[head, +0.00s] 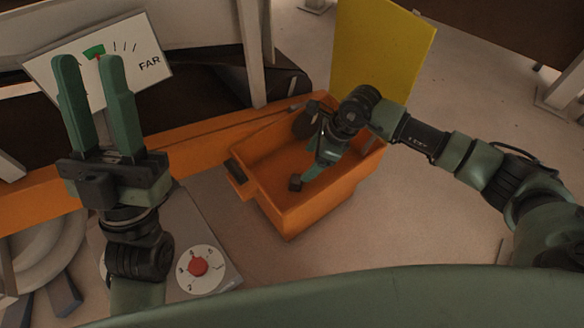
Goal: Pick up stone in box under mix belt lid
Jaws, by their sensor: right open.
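A small dark stone (296,183) lies on the floor of the orange box (290,222), towards its front. My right gripper (309,172) reaches down into the box. Its green fingers point at the stone and end just beside it, on the right; I cannot tell whether they touch it. The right gripper is open, though its wrist partly hides the fingers and the back of the box. My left gripper (88,62) is raised at the left, with its two green fingers apart and nothing between them.
A yellow panel (385,45) stands upright behind the box. A black belt (215,82) with an orange rail (200,130) runs at the left. A red knob (198,267) sits front left. Floor right of the box is clear.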

